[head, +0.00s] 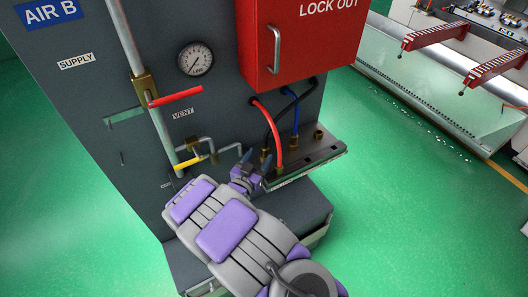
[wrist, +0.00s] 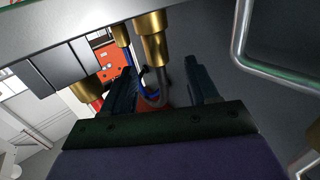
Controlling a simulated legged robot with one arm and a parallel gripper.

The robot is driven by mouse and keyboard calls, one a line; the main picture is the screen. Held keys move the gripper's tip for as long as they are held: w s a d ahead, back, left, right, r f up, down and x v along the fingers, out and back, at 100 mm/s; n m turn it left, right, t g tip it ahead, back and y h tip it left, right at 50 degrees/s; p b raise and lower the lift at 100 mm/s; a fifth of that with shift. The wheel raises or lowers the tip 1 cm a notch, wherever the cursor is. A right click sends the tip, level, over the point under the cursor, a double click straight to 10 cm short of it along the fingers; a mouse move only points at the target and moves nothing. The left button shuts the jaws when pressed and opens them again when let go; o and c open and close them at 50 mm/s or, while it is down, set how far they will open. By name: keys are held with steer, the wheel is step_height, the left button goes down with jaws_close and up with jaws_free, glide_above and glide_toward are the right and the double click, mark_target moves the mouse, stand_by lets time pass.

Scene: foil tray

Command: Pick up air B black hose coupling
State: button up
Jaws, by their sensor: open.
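The black hose (head: 275,125) curves down from the red box to a brass coupling (head: 264,154) at the left end of the grey shelf. In the wrist view this large brass coupling (wrist: 152,38) appears just beyond the fingertips, with its dark hose running between the fingers. My gripper (head: 256,164) is open at the shelf's left end, its fingers spread around the coupling area. In the wrist view the two dark fingers (wrist: 168,75) stand apart. Contact between the fingers and the coupling cannot be made out.
A red hose (head: 277,128) and a blue hose (head: 296,116) end in brass couplings close by on the shelf (head: 318,155). A bare brass fitting (head: 319,133) stands to the right. The red lockout box (head: 310,40) hangs above. Pipes with a yellow handle (head: 188,163) are on the left.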

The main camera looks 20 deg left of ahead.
mark_target(267, 145)
steer(key=shift+w+d, duration=0.2)
steer(key=shift+w, duration=0.8)
steer(key=shift+w+d+f+b, duration=0.1)
steer(key=shift+w+b, duration=0.55)
steer(key=shift+w, duration=1.9)
steer(key=c, duration=1)
steer(key=shift+c, duration=0.2)
step_height(267, 145, up, 15)
steer(key=p, duration=0.5)
